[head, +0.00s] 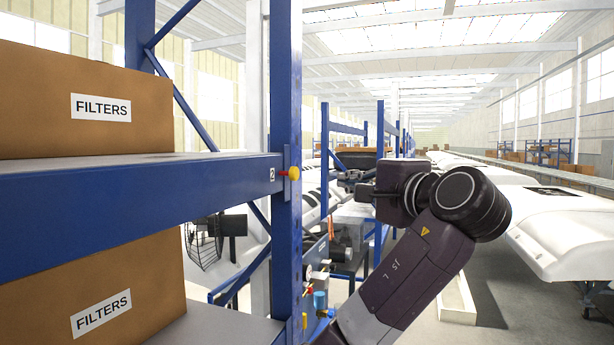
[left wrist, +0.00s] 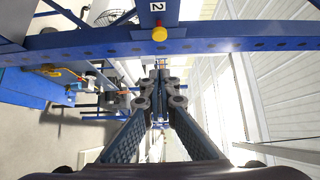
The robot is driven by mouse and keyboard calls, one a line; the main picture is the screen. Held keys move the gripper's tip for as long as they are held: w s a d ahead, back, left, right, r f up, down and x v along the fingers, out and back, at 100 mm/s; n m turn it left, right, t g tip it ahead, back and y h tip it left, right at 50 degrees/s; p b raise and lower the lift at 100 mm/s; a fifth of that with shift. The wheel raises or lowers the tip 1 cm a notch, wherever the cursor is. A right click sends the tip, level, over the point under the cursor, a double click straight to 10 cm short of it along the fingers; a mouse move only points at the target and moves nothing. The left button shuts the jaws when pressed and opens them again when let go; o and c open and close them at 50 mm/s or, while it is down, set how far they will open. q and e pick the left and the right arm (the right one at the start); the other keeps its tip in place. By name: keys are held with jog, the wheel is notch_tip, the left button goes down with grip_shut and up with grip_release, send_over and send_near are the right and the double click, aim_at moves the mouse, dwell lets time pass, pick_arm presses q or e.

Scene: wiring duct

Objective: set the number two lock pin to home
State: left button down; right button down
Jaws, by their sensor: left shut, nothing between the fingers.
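The number two lock pin (head: 293,173) has a round yellow knob on a short red shaft. It stands out from the blue upright at the end of the upper shelf beam, beside a label (head: 272,174) reading 2. In the left wrist view the yellow knob (left wrist: 159,34) shows at top centre below the same label (left wrist: 157,7). My left gripper (head: 343,182) is to the right of the knob, apart from it. In the left wrist view its fingers (left wrist: 160,77) are together with nothing between them, below the knob in the picture. My right gripper is out of view.
The blue upright (head: 287,80) and shelf beam (head: 130,207) stand close on the left. Cartons marked FILTERS (head: 100,107) sit on the shelves. Another yellow part (head: 304,320) shows lower on the upright. Free air lies between my gripper and the upright.

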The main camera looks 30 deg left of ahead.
aim_at(294, 174)
pick_arm(q)
jog(key=s+a+p+x, duration=0.1)
jog(key=s+p+x, duration=0.1)
jog(key=p+x, duration=0.6)
jog(key=x, duration=0.5)
jog(key=shift+s+a, duration=0.15)
jog(key=shift+s, duration=0.1)
